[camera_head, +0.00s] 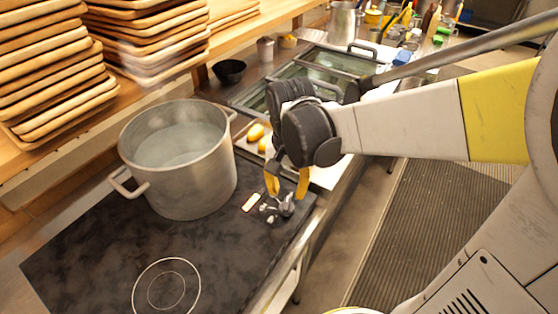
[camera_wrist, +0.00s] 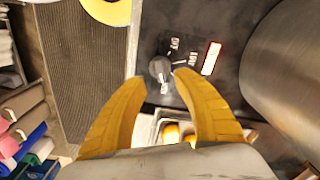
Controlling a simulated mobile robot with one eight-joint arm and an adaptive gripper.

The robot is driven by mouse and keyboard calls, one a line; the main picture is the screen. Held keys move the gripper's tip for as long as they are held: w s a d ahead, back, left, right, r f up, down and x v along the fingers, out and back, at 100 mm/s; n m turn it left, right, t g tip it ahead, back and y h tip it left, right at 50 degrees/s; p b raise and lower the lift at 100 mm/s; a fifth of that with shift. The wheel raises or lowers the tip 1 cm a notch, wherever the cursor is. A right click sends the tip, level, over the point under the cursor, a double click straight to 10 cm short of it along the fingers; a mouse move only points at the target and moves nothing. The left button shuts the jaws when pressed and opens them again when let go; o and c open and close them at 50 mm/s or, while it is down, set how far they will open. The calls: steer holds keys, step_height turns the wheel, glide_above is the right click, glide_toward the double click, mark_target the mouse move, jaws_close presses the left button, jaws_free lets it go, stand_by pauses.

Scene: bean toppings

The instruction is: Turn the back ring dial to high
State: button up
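A grey round dial (camera_head: 287,206) stands on the right edge of the black cooktop (camera_head: 90,245), with white label marks around it. In the wrist view the dial (camera_wrist: 160,68) lies just beyond and between the yellow fingertips. My gripper (camera_head: 287,184) is above the dial with its fingers apart and nothing between them; it also shows open in the wrist view (camera_wrist: 158,79). I cannot tell whether the fingertips touch the dial. A lit red-rimmed display (camera_wrist: 211,58) is beside it. The dial's exact setting is too small to read.
A large metal pot (camera_head: 185,165) stands on the back of the cooktop, left of my gripper. A ring marking (camera_head: 166,288) is bare at the front. A tray with yellow food (camera_wrist: 172,132) sits by the cooktop. Stacked wooden trays (camera_head: 50,70) fill the shelf.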

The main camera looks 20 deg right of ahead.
mark_target(287, 203)
step_height(287, 203, up, 7)
steer(key=shift+f, duration=0.1)
stand_by(0.3)
